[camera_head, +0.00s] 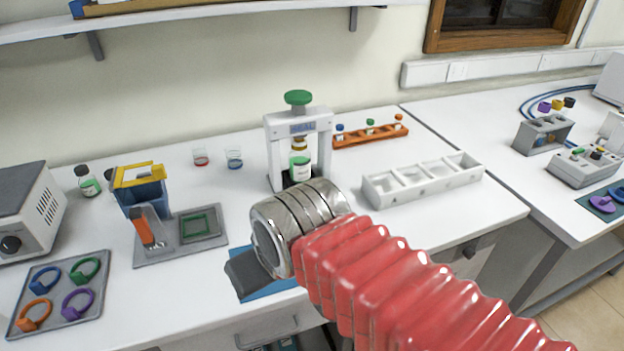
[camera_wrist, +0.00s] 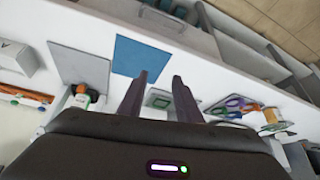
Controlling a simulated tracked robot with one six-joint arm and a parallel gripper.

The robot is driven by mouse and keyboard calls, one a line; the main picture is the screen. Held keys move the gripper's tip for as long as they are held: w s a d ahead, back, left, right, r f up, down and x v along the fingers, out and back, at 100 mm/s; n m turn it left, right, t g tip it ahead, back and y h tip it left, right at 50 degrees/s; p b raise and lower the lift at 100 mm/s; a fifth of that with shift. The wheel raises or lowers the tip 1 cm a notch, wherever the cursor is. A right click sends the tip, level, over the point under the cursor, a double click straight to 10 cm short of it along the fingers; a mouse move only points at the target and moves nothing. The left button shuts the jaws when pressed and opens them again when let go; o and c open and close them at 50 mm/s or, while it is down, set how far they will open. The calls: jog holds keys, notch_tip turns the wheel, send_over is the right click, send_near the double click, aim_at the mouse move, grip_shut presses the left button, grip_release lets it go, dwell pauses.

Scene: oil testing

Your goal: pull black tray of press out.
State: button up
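The press (camera_head: 311,122) is a white upright frame with a green knob on top and the word SEAL on its crossbar. A bottle with a white and green label (camera_head: 299,165) stands inside it. A dark part at its foot (camera_head: 287,180) may be the black tray; my wrist hides most of the press's lower front. My gripper (camera_head: 246,273) is in front of the press, above the blue mat. In the wrist view its two dark fingers (camera_wrist: 160,77) are apart with nothing between them. The press seems to show partly at the left there, behind the gripper body.
A white compartment tray (camera_head: 425,182) and orange rack (camera_head: 365,136) are right of the press. A grey board (camera_head: 180,251) with an orange-handled tool is left.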

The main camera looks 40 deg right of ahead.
jog(key=shift+o, duration=0.4)
jog(key=shift+o, duration=0.7)
jog(key=shift+w+d+r, duration=0.1)
jog(key=shift+w+r, duration=0.05)
jog(key=shift+w, duration=0.05)
jog(key=w+d+r+m, duration=0.1)
jog(key=w+d+r, duration=0.3)
jog(key=w+d, duration=0.75)
jog(key=shift+m+g+h, duration=0.6)
jog(key=shift+m, duration=0.3)
jog(key=w+d+f, duration=0.1)
jog(key=w+d, duration=0.2)
jog(key=d, duration=0.2)
jog(key=w+d+f, duration=0.1)
jog(key=w+d, duration=0.3)
jog(key=d, duration=0.1)
jog(key=w+d+f, duration=0.1)
jog(key=w+d, duration=0.2)
jog(key=d, duration=0.2)
jog(key=shift+w+d, duration=0.2)
jog(key=shift+w, duration=0.2)
jog(key=shift+f, duration=0.1)
jog(key=x, duration=1.3)
jog(key=shift+w+f, duration=0.1)
jog(key=shift+f, duration=0.25)
